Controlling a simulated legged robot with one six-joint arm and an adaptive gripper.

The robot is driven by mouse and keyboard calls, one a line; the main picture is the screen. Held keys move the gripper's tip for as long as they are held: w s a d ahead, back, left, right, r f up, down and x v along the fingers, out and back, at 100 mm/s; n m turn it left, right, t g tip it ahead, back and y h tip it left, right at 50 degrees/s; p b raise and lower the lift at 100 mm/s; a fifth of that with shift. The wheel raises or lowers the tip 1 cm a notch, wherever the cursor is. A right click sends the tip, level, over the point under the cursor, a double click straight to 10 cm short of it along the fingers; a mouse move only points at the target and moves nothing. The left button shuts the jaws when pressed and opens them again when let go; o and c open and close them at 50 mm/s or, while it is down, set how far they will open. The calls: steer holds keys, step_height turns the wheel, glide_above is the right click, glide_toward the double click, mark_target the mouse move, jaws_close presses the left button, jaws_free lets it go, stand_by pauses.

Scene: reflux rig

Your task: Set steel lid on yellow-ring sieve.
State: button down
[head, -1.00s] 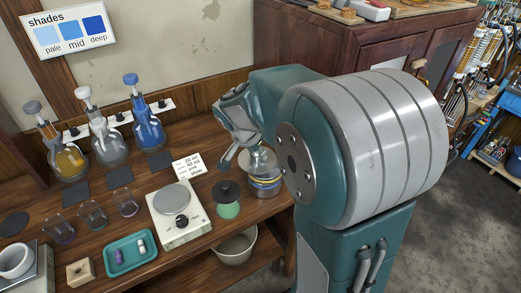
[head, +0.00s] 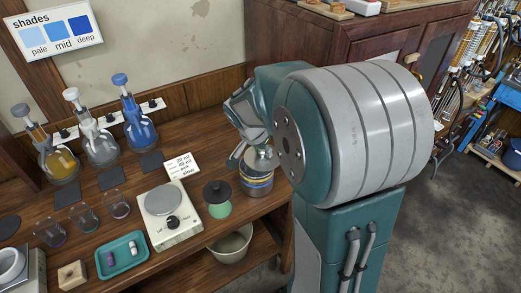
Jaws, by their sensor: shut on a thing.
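The sieve stack (head: 257,184) is a round metal cylinder with a yellow ring near its top and a blue band. It stands at the right end of the wooden bench, partly behind my arm. The steel lid (head: 262,160) is a shiny disc over the top of the stack, close to it. I cannot tell whether it touches the rim, and its right side is hidden by my arm. My gripper (head: 243,158) is shut on the lid, with its fingers at the lid's left side and the far finger hard to make out.
A dark-lidded green jar (head: 217,198) stands just left of the stack, and a hotplate (head: 170,215) stands further left. A white bucket (head: 230,243) is on the lower shelf. Flasks (head: 139,125), small cups (head: 117,204) and a teal tray (head: 122,255) fill the left.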

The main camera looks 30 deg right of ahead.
steer(key=shift+a+f, duration=0.1)
steer(key=shift+a, duration=0.65)
steer(key=shift+d+f, duration=0.15)
steer(key=shift+a, duration=0.6)
steer(key=shift+d+f, duration=0.25)
steer(key=shift+f, duration=0.2)
stand_by(0.3)
steer(key=shift+c, duration=1.7)
jaws_free()
